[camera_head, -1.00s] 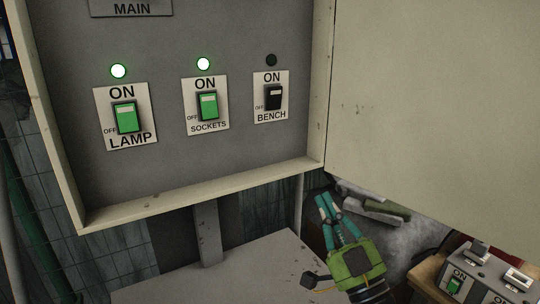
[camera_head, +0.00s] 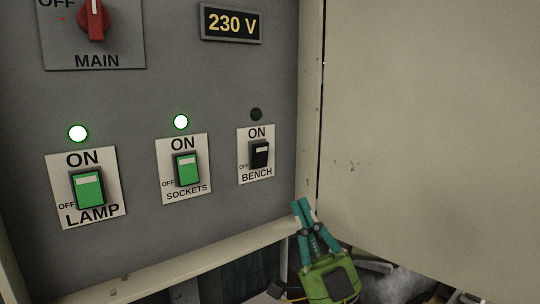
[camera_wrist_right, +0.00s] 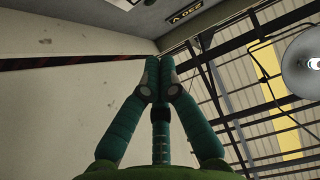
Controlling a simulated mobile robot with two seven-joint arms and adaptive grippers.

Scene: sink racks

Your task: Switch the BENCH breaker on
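The BENCH breaker (camera_head: 259,154) is a black rocker on a white plate, at the right of the row in the grey panel. Its lamp (camera_head: 256,114) above is dark. The LAMP breaker (camera_head: 88,189) and the SOCKETS breaker (camera_head: 187,169) are green, with lit green lamps. My right gripper (camera_head: 301,205), green with teal fingers, is below and right of the BENCH breaker, in front of the cabinet's lower right edge, apart from the breaker. In the right wrist view its fingertips (camera_wrist_right: 160,60) are together with nothing seen between them. My left gripper is not in view.
The open cabinet door (camera_head: 420,130) fills the right side. The cabinet's lower rim (camera_head: 190,258) runs below the breakers. A red MAIN knob (camera_head: 94,20) and a 230 V display (camera_head: 232,24) are above. The space before the panel is clear.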

